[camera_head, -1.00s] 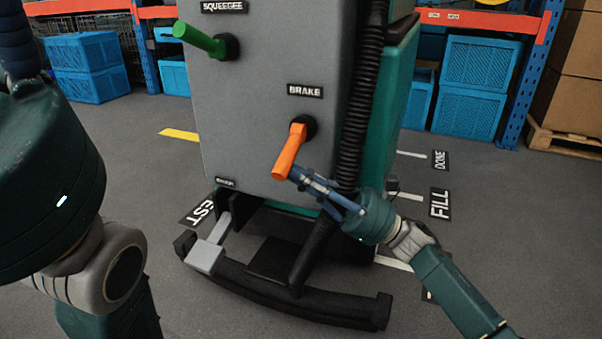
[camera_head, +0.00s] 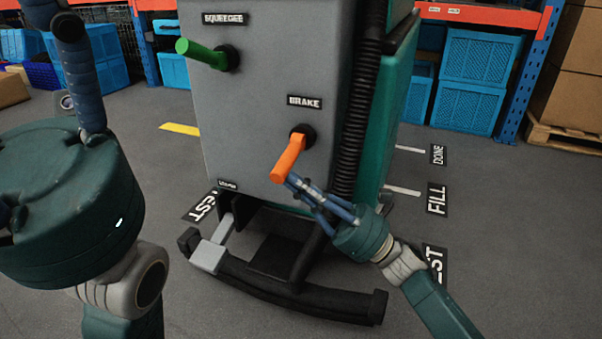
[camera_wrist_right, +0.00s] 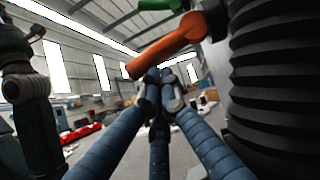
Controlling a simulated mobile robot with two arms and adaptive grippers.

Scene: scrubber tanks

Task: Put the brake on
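The orange brake lever (camera_head: 288,158) sits on the grey panel of the scrubber (camera_head: 250,110), under the BRAKE label (camera_head: 304,102). It slants down and to the left. My right gripper (camera_head: 293,182) is just below and right of the lever's lower end. In the right wrist view the lever (camera_wrist_right: 168,49) passes above my fingertips (camera_wrist_right: 160,76), which are drawn together with nothing seen between them. Whether they touch the lever is unclear. My left gripper (camera_head: 75,70) is raised at the left, blue fingers up and partly cut off, away from the panel.
A green lever (camera_head: 202,54) under the SQUEEGEE label is higher on the panel. A black ribbed hose (camera_head: 358,100) runs down beside the brake lever. A grey pedal (camera_head: 210,255) and a black curved bar (camera_head: 300,298) are low in front. Blue crates (camera_head: 470,85) stand behind.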

